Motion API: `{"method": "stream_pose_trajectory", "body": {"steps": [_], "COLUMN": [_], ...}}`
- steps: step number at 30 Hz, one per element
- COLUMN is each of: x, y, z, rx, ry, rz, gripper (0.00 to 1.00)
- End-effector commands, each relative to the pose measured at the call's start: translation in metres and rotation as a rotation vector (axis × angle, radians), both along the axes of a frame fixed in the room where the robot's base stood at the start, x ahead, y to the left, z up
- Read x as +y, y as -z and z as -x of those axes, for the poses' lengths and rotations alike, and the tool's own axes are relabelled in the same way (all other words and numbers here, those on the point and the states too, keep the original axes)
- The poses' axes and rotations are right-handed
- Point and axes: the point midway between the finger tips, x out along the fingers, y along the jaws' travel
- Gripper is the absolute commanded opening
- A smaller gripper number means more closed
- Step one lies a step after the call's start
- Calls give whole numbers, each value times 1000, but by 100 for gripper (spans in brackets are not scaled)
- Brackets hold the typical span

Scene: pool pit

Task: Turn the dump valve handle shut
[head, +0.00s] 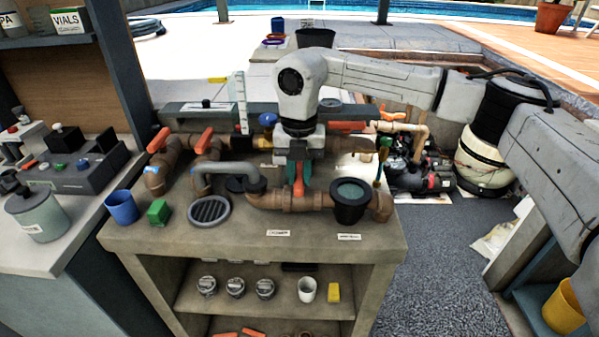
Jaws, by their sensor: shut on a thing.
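My gripper (299,174) points down over the front pipe on the bench, with teal fingers. It is shut on an upright orange valve handle (299,187), whose lower part shows between and below the fingers. The handle stands on the brown front pipe (268,200), left of a black cup-shaped fitting (350,201). My gripper hides the handle's top. The label (278,233) below this pipe is too small to read, so I cannot confirm which valve it names.
Other orange handles (158,140) (204,140) stand on pipes at the left. A blue cup (122,207), a green block (158,212) and a round grate (209,211) sit at the bench's front left. A clear ruler-like strip (240,100) stands behind.

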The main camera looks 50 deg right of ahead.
Motion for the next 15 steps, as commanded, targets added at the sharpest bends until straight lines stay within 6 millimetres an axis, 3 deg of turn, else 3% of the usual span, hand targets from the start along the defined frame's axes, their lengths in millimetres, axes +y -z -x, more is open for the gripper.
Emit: {"method": "stream_pose_trajectory", "body": {"steps": [9,15], "x": [0,0], "y": [-1,-1], "z": [0,0], "rx": [-2,-1], "ry": [1,1], "rz": [0,0], "gripper": [47,47]}}
